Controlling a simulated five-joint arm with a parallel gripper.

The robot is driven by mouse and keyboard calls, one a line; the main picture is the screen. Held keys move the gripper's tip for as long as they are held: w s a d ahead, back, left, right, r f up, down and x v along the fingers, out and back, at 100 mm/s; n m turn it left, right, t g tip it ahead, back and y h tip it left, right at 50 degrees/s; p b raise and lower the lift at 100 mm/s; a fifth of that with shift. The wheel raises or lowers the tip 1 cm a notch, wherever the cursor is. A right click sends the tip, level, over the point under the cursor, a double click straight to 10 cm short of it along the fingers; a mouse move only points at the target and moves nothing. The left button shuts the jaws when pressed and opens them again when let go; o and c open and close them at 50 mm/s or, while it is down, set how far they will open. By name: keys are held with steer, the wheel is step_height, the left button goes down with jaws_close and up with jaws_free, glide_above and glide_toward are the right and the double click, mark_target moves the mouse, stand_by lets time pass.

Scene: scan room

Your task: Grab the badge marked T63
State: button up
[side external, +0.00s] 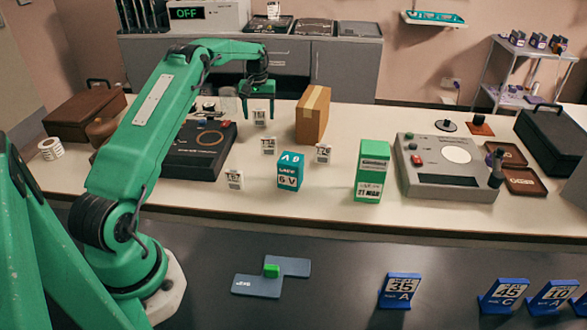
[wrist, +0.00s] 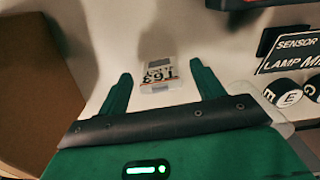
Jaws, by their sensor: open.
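The badge marked T63 (wrist: 158,76) is a small white tag with dark print, seen upside down in the wrist view. It shows in the gap between my fingers, with no visible contact. My gripper (wrist: 161,73) is green, open and empty. In the side view my gripper (side external: 258,107) points down over the back of the table, with a small white badge (side external: 260,117) between its fingers, its print too small to read. Similar badges stand nearer the front: one in the middle (side external: 268,146), one at the left (side external: 235,180) and one at the right (side external: 323,154).
A cardboard box (side external: 313,115) stands close to the right of my gripper. A dark device (side external: 200,150) lies to the left. A teal box (side external: 290,170) and a green box (side external: 371,178) stand in front. A grey console (side external: 445,180) is at the right.

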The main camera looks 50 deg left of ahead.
steer(key=shift+f, duration=1)
steer(key=shift+c, duration=0.2)
steer(key=c, duration=1)
